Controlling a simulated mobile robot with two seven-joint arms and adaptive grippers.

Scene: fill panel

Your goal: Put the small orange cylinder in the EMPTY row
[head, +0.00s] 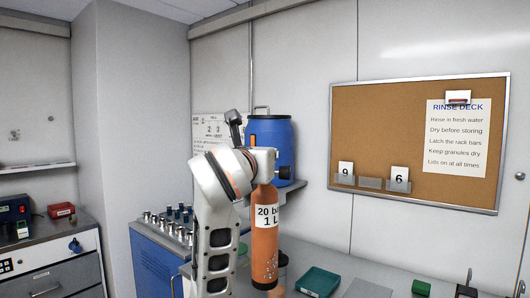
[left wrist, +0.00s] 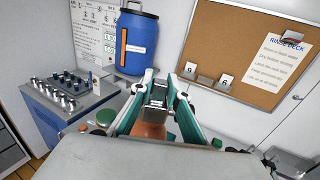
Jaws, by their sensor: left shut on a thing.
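An orange cylinder (head: 265,240) with a white label reading "20 b…" and "1 L" hangs upright below my left gripper (head: 264,165). No row marked EMPTY can be read in either view. My right gripper is not in view.
A blue drum (head: 268,135) stands on a shelf behind my arm. A blue cabinet (head: 155,262) with several metal fittings on top is at left. A corkboard (head: 400,120) hangs on the wall. On the counter lie a green tray (head: 318,281) and a green block (head: 421,288).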

